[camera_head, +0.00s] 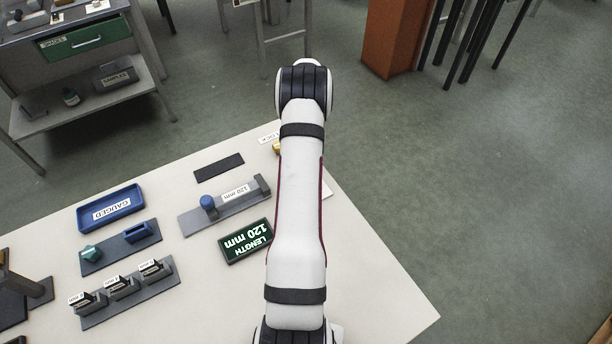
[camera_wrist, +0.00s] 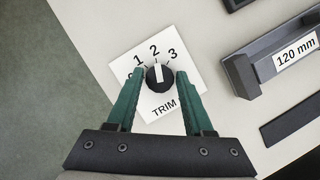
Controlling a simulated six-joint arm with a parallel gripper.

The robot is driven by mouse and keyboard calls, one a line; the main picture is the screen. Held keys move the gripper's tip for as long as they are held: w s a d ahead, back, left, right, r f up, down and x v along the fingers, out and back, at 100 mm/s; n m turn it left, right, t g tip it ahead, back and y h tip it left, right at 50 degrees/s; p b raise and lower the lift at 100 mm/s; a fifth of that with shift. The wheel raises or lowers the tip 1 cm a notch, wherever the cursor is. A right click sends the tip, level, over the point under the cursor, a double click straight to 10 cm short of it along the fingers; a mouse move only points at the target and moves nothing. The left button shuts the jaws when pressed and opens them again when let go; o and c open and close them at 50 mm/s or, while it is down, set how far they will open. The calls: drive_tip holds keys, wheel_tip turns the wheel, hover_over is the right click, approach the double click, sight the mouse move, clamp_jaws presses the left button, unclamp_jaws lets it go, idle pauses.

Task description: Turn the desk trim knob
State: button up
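The trim knob (camera_wrist: 160,77) is round and black with a white pointer bar. It sits on a white plate (camera_wrist: 180,108) marked TRIM, with the numbers 1, 2 and 3 and a further mark partly hidden at the left. The pointer is upright in the wrist view, toward the 2. My gripper (camera_wrist: 160,73) is open, its green fingers on either side of the knob with a small gap showing at each side. Whether the fingers are down at knob height I cannot tell. In the head view my own arm hides the knob and gripper.
On the table (camera_head: 385,295) stand a grey 120 mm gauge (camera_head: 225,207), a green LENGTH display (camera_head: 246,242) reading 120 mm, a blue GAUGED tray (camera_head: 111,209) and a rack of small labelled blocks (camera_head: 130,292). The table's right corner is clear.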

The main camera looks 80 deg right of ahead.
drive_tip(key=shift+o, duration=1.3)
drive_tip(key=v, duration=1.6)
drive_tip(key=shift+a, duration=0.1)
